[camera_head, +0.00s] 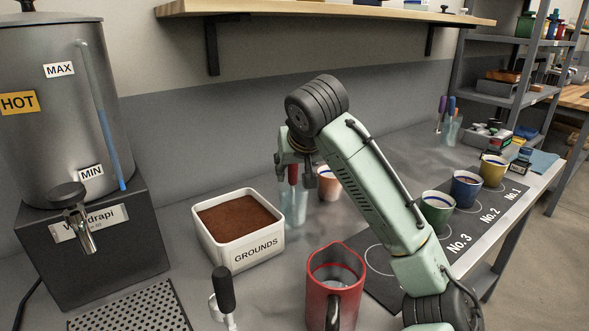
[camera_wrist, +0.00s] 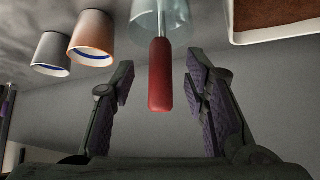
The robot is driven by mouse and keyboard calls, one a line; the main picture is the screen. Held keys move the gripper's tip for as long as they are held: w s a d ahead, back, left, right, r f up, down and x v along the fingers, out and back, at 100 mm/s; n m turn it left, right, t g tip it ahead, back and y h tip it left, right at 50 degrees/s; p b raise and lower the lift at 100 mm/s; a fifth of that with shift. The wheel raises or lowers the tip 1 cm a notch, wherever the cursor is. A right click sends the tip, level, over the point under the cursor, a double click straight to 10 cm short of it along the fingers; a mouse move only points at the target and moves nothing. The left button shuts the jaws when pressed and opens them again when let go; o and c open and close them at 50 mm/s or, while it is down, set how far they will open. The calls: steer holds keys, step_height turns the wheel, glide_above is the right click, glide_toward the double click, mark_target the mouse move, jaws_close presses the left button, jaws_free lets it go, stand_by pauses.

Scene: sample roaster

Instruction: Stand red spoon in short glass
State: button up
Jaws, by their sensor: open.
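The red spoon (camera_head: 292,174) stands handle up, with its lower end in a clear glass (camera_head: 293,207) beside the grounds bin. In the wrist view the red handle (camera_wrist: 160,75) points toward my gripper, and its thin metal shaft runs into the glass (camera_wrist: 146,14). My gripper (camera_head: 297,182) is above the glass with its fingers on either side of the handle. In the wrist view my gripper (camera_wrist: 161,84) is open, with a gap on both sides of the handle. The spoon's bowl is not clear to see.
A white grounds bin (camera_head: 238,257) stands left of the glass, an orange-white cup (camera_head: 328,184) right behind it. A red pitcher (camera_head: 334,290) and a black-handled tool (camera_head: 224,292) are in front. Several cups line the numbered mat (camera_head: 400,282). Another glass (camera_head: 449,132) holds utensils at the back.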

steer(key=v, duration=1.1)
